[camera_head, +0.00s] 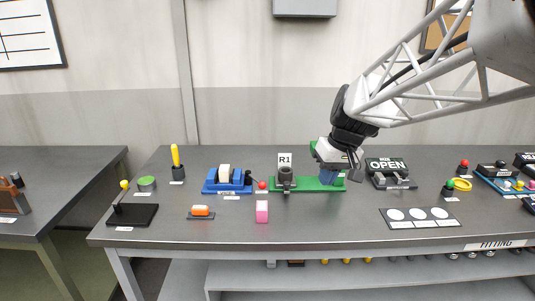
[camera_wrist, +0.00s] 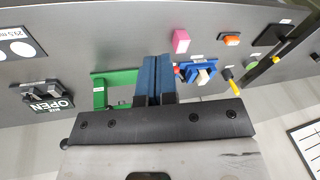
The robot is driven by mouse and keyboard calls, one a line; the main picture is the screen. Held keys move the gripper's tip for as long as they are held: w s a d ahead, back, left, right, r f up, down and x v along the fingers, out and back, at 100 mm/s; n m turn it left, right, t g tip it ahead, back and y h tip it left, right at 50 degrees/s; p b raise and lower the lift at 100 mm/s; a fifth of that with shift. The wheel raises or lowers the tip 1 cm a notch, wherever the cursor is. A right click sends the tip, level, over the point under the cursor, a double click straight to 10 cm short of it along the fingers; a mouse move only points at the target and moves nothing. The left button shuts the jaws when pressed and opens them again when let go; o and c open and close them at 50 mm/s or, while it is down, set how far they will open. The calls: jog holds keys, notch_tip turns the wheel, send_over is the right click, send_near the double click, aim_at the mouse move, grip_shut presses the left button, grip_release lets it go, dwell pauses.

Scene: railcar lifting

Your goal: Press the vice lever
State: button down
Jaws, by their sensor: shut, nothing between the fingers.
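The blue vice (camera_head: 212,186) stands on the table left of centre, with a white block (camera_head: 224,173) between its jaws. Its lever ends in a red knob (camera_head: 262,185) at the vice's right side. My gripper (camera_head: 328,178) is over the green fixture, well to the right of the red knob and apart from it. Its blue fingers (camera_wrist: 155,78) are together and empty. In the wrist view, the vice (camera_wrist: 187,71) is just right of the fingers, and the red knob (camera_wrist: 178,71) shows partly beside them.
A green fixture (camera_head: 307,184) with a black cylinder (camera_head: 286,177) and an R1 sign lies between my gripper and the vice. A pink block (camera_head: 262,211) and an orange piece (camera_head: 201,211) are in front. An OPEN sign (camera_head: 387,165) stands to the right.

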aim_at(256, 180)
jog(key=w+a+f+n+y, duration=0.1)
jog(key=w+f, duration=0.3)
jog(key=w, duration=0.7)
jog(key=w+a+f+n+y, duration=0.1)
jog(key=w+f, duration=0.3)
jog(key=w, duration=0.8)
jog(key=w+a+f+n+y, duration=0.2)
jog(key=w+f, duration=0.3)
jog(key=w, duration=0.7)
jog(key=shift+g, duration=0.4)
jog(key=shift+f, duration=0.15)
jog(key=x, duration=0.9)
jog(key=shift+s+a+f, duration=0.2)
jog(key=shift+a, duration=0.25)
jog(key=shift+s+a+f, duration=0.2)
jog(key=shift+a+f, duration=0.05)
jog(key=shift+a, duration=0.25)
jog(key=shift+s+a+f, duration=0.15)
jog(key=shift+s+a, duration=0.2)
jog(key=shift+a, duration=0.1)
jog(key=shift+s+a+f, duration=0.15)
jog(key=shift+s+a, duration=0.2)
jog(key=shift+a, duration=0.15)
jog(key=shift+s+a, duration=0.1)
